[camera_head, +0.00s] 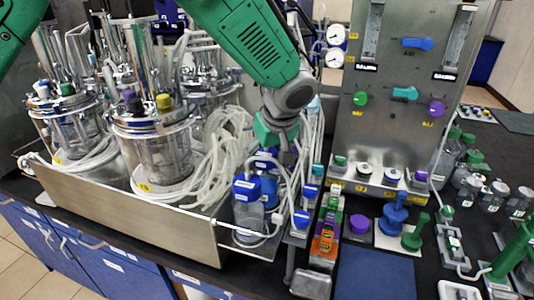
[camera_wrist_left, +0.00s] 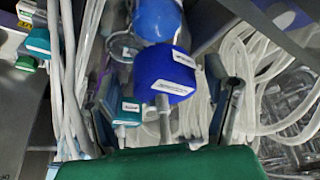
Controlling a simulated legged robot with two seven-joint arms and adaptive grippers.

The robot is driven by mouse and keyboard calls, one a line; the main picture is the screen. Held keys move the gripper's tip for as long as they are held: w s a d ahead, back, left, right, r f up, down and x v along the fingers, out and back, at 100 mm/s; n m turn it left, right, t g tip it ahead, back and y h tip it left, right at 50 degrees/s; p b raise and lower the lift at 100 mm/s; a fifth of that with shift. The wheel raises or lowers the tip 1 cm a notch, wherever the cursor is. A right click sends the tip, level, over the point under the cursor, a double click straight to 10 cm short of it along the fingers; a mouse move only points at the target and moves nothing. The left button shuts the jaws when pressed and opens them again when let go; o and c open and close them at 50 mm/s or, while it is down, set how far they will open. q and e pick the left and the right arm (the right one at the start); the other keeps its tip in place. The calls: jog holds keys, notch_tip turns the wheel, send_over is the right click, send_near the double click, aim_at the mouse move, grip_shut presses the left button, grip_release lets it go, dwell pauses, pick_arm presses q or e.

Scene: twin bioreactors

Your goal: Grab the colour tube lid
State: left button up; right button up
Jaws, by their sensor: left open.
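My left gripper (camera_head: 280,150) points down over a cluster of blue-lidded bottles and tubes beside the metal tray. In the left wrist view its two fingers stand apart, so the left gripper (camera_wrist_left: 168,98) is open. A blue lid (camera_wrist_left: 172,75) with a white label shows between the fingers, with a thin grey tube below it. I cannot tell whether a finger touches it. A teal labelled lid (camera_wrist_left: 130,110) is close to the finger on the picture's left. In the head view, a blue lid (camera_head: 246,188) sits on a clear bottle, and the gripper partly hides others.
Steel bioreactor vessels (camera_head: 155,140) and white hoses (camera_head: 222,150) crowd the metal tray (camera_head: 120,215) on the left. A steel control panel (camera_head: 400,130) stands on the right. A blue mat (camera_head: 375,272) lies clear in front, beside an orange and green row of blocks (camera_head: 325,240).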

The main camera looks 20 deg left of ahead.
pick_arm(q)
jog(key=shift+a, duration=0.1)
jog(key=shift+s, duration=0.1)
jog(key=c, duration=0.4)
jog(key=shift+r, duration=0.1)
jog(key=c, duration=0.7)
